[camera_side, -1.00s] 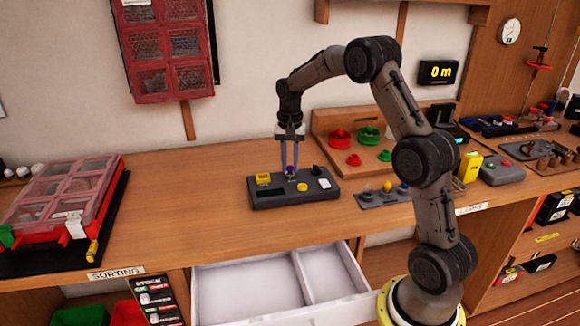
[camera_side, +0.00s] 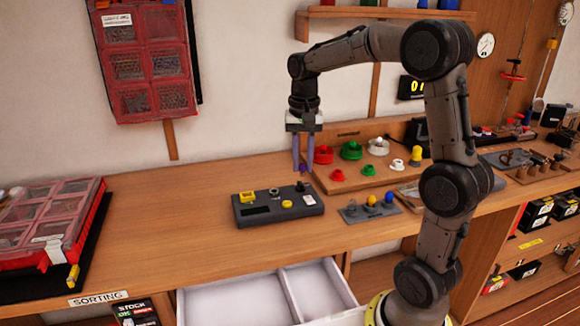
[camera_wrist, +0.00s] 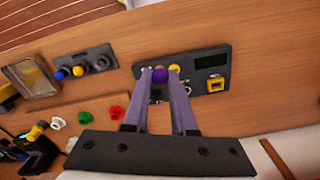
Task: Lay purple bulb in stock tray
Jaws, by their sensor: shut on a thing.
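My gripper (camera_side: 302,170) is shut on the purple bulb (camera_wrist: 160,75), which sits between the fingertips in the wrist view. In the side view the fingertips are above the back right part of the dark control panel (camera_side: 255,221); the bulb is hard to make out there. The panel has a bare metal ring (camera_side: 274,191), a yellow button and a yellow square part. A small grey tray (camera_side: 350,216) to the right holds a blue, a yellow and a dark grey round piece. It is at upper left in the wrist view (camera_wrist: 69,60). I cannot tell for sure that it is the stock tray.
A wooden board (camera_side: 385,180) with red, green, white and yellow parts stands behind the grey tray. A white drawer (camera_side: 235,300) is open below the bench edge. A red compartment case (camera_side: 50,225) lies at left. The bench between case and panel is clear.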

